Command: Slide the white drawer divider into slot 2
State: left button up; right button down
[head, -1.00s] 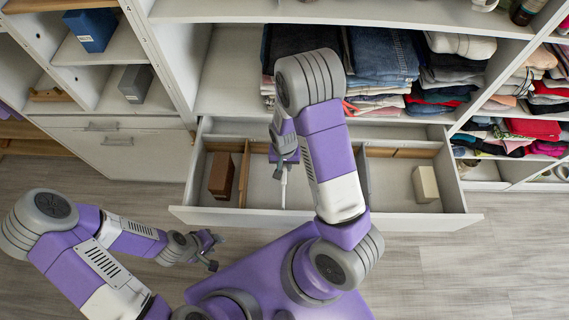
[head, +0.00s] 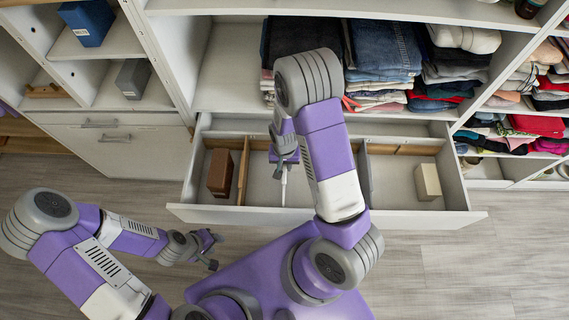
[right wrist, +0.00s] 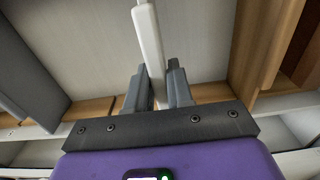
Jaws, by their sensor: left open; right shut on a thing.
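The white drawer divider (head: 284,190) shows edge-on as a thin white strip over the open drawer. My right gripper (head: 284,160) is shut on it, with its arm hiding part of the drawer's middle. In the right wrist view the divider (right wrist: 150,45) stands between the two grey fingers (right wrist: 160,88). The open drawer (head: 240,217) has a wooden divider (head: 243,172) left of my gripper and a grey divider (head: 365,178) to its right. I cannot tell which gap is slot 2, or whether the white divider touches the drawer. My left gripper (head: 211,250) is open and empty in front of the drawer.
A brown block (head: 220,174) lies in the drawer's left compartment and a cream block (head: 427,182) in its right one. Folded jeans (head: 382,50) and other clothes fill the shelf above. A closed drawer (head: 120,150) is at the left. Bare floor lies at the right.

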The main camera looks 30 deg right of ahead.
jog(key=shift+f+b, duration=1.75)
jog(key=shift+f, duration=0.55)
jog(key=c, duration=0.9)
grip_release()
jog(key=shift+r, duration=0.1)
notch_tip(320, 180, up, 8)
jog(key=p, duration=0.3)
jog(key=shift+f, duration=0.25)
